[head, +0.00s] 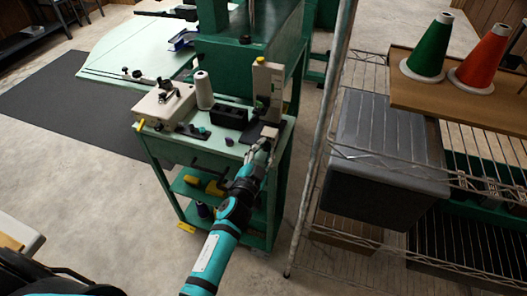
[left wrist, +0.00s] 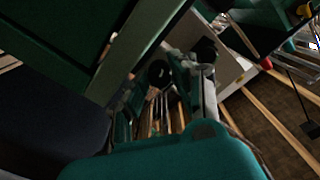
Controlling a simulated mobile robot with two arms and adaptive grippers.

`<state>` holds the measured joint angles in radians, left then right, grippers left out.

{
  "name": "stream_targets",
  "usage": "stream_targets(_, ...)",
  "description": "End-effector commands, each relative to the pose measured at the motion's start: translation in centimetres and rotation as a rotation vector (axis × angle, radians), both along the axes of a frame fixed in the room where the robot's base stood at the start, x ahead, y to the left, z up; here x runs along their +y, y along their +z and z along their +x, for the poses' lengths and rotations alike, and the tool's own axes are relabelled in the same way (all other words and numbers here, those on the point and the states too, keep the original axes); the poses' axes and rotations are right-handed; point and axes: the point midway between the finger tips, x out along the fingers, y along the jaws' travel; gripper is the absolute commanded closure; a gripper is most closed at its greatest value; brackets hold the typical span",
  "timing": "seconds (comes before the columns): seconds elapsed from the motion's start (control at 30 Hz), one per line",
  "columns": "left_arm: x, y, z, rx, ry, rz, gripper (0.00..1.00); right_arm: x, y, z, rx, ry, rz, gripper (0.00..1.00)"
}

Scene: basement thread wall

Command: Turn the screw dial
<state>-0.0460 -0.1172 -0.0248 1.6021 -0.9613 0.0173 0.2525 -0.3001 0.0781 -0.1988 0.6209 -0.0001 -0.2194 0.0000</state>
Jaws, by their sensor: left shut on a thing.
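My left gripper (head: 266,143) reaches in from the bottom of the head view to the front right corner of the green work table (head: 172,150). It is shut at the foot of an upright cream machine (head: 268,88). In the left wrist view, a dark round piece, seemingly the screw dial (left wrist: 158,73), shows between the fingers of the left gripper (left wrist: 160,95). The fingers hide most of it in the head view, and its markings cannot be made out. My right gripper is not in view.
A cream box device (head: 163,104), a white thread cone (head: 204,90) and a black tray (head: 229,115) stand on the table. A wire rack with a grey bin (head: 385,140), a green cone (head: 430,50) and a red cone (head: 481,58) is close on the right.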

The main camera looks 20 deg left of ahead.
Motion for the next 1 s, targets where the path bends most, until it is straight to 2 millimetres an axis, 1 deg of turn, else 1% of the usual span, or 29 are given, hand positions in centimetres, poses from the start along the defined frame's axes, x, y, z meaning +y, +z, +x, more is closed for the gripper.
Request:
stream_targets(0.3,0.0,0.1,0.0,-0.003,-0.002,0.017,1.00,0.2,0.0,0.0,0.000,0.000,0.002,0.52)
stream_targets(0.33,0.0,0.1,0.0,-0.003,-0.002,0.017,0.73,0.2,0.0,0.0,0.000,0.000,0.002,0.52)
stream_targets(0.5,0.0,0.1,0.0,-0.002,-0.001,0.017,0.52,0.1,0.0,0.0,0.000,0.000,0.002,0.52)
stream_targets(0.67,0.0,0.1,0.0,-0.001,-0.001,0.016,0.52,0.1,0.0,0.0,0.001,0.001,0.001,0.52)
stream_targets(0.73,0.0,0.0,0.0,-0.001,-0.001,0.016,0.52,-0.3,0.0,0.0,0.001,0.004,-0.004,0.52)
stream_targets(0.83,0.0,0.0,-0.4,-0.001,0.000,0.016,0.52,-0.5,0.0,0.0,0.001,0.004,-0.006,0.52)
stream_targets(0.93,0.0,-0.1,-1.7,0.001,0.000,0.015,0.52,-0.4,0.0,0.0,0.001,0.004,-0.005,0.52)
stream_targets(1.0,0.1,-0.1,-3.0,0.002,0.000,0.017,0.52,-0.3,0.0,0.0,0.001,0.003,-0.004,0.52)
